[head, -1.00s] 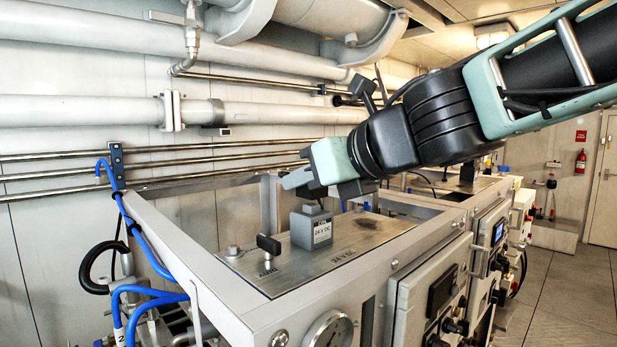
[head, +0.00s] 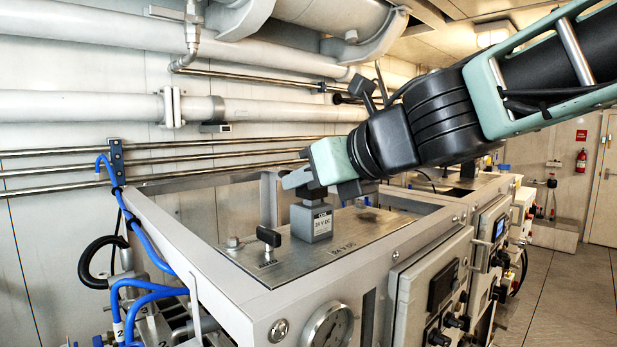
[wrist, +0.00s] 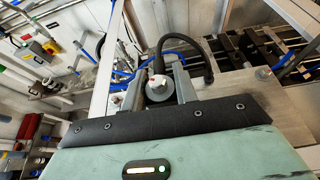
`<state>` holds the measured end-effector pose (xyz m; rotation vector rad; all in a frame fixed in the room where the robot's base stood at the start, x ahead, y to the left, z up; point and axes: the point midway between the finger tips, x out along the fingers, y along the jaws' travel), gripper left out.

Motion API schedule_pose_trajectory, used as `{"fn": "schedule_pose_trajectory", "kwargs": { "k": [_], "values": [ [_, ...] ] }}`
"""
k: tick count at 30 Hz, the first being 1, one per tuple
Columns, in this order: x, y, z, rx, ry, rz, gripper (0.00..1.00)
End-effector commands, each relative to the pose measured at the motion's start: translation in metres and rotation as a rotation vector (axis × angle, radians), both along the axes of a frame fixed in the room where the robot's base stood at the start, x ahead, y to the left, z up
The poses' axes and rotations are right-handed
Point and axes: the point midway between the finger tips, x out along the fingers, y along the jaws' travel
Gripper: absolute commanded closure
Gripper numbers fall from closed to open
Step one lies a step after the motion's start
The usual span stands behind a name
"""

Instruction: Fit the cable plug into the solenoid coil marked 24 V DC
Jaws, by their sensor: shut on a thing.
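In the wrist view the two grey fingers of my gripper (wrist: 158,92) stand either side of a round part with a pale, reddish-marked top. A black cable or hose (wrist: 208,68) curves beyond them.
The cabinet frame (head: 190,255) surrounds the plate. Blue hoses (head: 140,290) run at left. A pressure gauge (head: 328,328) is on the front.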

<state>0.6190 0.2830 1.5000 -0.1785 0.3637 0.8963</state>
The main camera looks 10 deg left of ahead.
Motion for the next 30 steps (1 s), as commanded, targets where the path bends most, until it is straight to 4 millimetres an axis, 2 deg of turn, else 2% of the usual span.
{"fn": "schedule_pose_trajectory", "kwargs": {
  "k": [15, 16, 18, 30],
  "values": [
    [0.000, 0.000, -0.013, 0.000, 0.000, 0.000, 0.88],
    [0.000, 0.000, -0.012, 0.000, 0.000, 0.000, 0.66],
    [0.000, 0.000, -0.012, -0.001, 0.001, 0.000, 0.46],
    [0.000, 0.000, -0.010, 0.000, 0.000, 0.000, 0.46]
  ]
}}
